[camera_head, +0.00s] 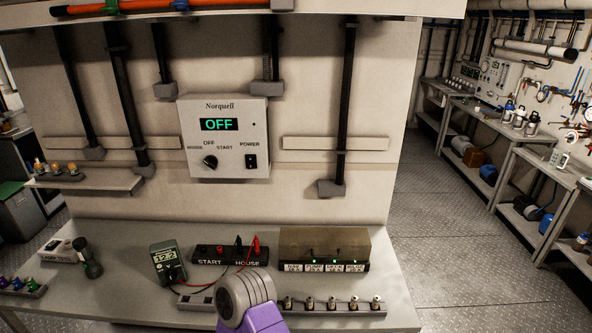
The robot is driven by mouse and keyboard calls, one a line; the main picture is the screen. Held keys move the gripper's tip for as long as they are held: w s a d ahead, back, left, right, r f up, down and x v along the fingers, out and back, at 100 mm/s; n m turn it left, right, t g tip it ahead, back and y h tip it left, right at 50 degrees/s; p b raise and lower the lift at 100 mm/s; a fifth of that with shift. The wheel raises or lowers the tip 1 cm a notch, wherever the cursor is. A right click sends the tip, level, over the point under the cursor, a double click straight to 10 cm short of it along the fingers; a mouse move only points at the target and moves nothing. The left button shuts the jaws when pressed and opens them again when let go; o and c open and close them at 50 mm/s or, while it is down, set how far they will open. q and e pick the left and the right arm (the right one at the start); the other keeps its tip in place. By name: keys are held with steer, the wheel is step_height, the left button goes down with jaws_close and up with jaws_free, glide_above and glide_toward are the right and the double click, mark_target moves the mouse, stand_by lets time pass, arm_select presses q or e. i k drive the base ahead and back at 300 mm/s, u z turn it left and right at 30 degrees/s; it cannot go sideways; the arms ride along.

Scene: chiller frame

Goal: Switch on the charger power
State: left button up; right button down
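The charger (228,138) is a pale grey box marked "Norquell" on the beige wall panel, above the bench. Its display (219,124) reads "OFF" in green. Below it on the left is a black rotary knob (210,161) near the labels "OFF" and "START". On the right, under the label "POWER", is a small black power switch (251,161); its position is too small to tell. A grey and purple arm part, mine, rises at the bottom middle, below the charger and apart from it. I see no fingertips of either gripper.
The bench (225,235) holds a green meter (167,262), a black START/HOUSE terminal block (222,256) with red and black leads, and a clear-covered unit (325,245). A small shelf (90,180) juts out at left. The space before the charger is clear. Open floor lies right.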

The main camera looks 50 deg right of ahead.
mark_target(250, 160)
steer(key=z, duration=0.75)
